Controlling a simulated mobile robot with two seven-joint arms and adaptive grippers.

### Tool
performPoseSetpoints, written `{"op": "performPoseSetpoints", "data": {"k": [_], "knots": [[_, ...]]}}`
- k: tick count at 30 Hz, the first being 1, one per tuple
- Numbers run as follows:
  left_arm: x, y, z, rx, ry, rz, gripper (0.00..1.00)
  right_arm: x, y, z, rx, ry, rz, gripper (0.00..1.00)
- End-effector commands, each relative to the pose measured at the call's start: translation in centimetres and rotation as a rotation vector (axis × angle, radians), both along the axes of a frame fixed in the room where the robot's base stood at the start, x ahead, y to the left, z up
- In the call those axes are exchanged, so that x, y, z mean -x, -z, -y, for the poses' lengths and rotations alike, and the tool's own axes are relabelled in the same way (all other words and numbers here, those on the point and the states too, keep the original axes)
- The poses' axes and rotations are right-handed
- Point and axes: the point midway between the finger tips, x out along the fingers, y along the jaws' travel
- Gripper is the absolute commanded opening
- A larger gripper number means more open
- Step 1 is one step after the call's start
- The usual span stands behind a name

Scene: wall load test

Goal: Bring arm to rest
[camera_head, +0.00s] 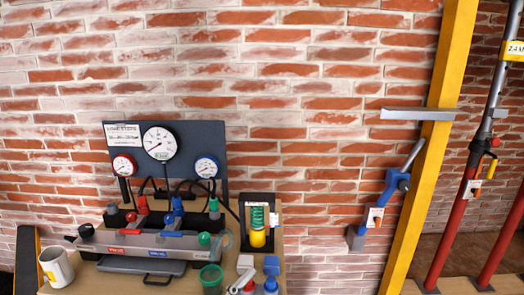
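Neither my left nor my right gripper shows in the head view, and no part of my arms can be made out. A bench (103,284) stands low at the left. On it a grey valve block (140,242) carries red, blue and green handles. Behind it a dark gauge panel (206,134) has a large white gauge (160,143) between a smaller red-rimmed gauge (124,165) and a blue-rimmed gauge (206,167).
A white mug (57,267), a green cup (211,279) and a framed green spring with a yellow cylinder (258,225) stand on the bench. A leaning yellow post (430,155) bears a grey plate (400,114) and a blue lever device (384,196). Red props (455,220) stand farther right.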

Motion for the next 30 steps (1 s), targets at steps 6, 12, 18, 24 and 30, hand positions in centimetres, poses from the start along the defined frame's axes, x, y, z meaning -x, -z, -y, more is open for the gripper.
{"op": "performPoseSetpoints", "data": {"k": [6,12,18,24,30], "knots": [[2.3,12.9,-8.1,0.100,-0.198,-0.450,0.58,0.0,-0.1,0.0,-0.002,0.000,-0.002,0.40],[8.3,22.9,-14.7,0.171,-0.364,-0.789,0.58,0.1,-0.1,0.0,-0.002,0.000,-0.004,0.40],[13.9,28.5,-18.7,0.216,-0.475,-0.999,0.58,0.3,0.0,-0.1,-0.003,0.001,-0.008,0.40],[15.8,30.1,-19.9,0.228,-0.510,-1.061,0.58,0.4,0.0,-0.1,-0.004,0.001,-0.010,0.40],[15.8,30.1,-19.9,0.227,-0.509,-1.061,0.58,0.4,0.0,-0.1,-0.004,0.001,-0.010,0.40]]}}
